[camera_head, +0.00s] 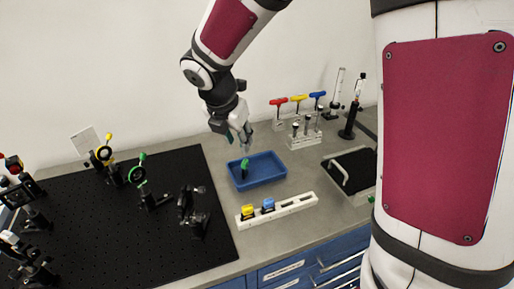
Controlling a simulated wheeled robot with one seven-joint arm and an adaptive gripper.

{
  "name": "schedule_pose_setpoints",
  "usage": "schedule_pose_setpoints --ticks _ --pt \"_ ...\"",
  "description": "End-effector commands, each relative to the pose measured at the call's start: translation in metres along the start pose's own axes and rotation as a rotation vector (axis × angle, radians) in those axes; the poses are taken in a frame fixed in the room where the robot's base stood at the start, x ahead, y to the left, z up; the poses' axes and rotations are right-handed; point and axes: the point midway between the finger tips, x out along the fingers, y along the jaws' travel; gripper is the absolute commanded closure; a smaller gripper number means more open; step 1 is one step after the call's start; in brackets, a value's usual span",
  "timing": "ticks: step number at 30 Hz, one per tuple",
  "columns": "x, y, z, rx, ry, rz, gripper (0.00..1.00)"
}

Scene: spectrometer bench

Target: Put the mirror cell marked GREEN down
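A small dark mirror cell with a green top (245,165) is upright in or just over the blue tray (279,173), near the tray's left side. My gripper (240,143) is directly above it, pointing down. Its fingers look spread, with a small gap between the fingertips and the green top. Whether the cell touches the tray floor is hard to tell at this size. A yellow-topped cell (248,212) and a blue-topped cell (268,205) sit in the white rack (297,202) in front of the tray.
A black breadboard (100,240) with several optic mounts, one green-marked (140,176), lies to the left. Coloured-handle tools (299,98) and a small post rack (304,139) stand behind right. A black case (352,166) lies right. Bare bench shows around the tray.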

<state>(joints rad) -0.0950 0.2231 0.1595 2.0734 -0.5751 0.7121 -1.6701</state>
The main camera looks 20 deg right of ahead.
Motion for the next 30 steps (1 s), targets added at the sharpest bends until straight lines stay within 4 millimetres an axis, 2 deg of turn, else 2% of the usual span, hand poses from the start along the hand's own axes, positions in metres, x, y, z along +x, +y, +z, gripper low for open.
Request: schedule_pose_setpoints --ticks 2,7,11,15,21,24,30 --pt "-0.017 -0.013 0.004 0.121 -0.006 0.009 0.69" --pt "-0.068 -0.059 0.004 0.602 0.005 0.042 0.69" --pt "-0.103 -0.099 -0.006 1.022 0.041 0.072 0.69" --pt "-0.134 -0.137 -0.026 1.467 0.114 0.102 0.69" --pt "-0.161 -0.178 -0.06 2.019 0.264 0.119 0.69" --pt "-0.168 -0.19 -0.074 2.206 0.333 0.11 0.69" --pt "-0.173 -0.199 -0.086 2.366 0.401 0.095 0.69"
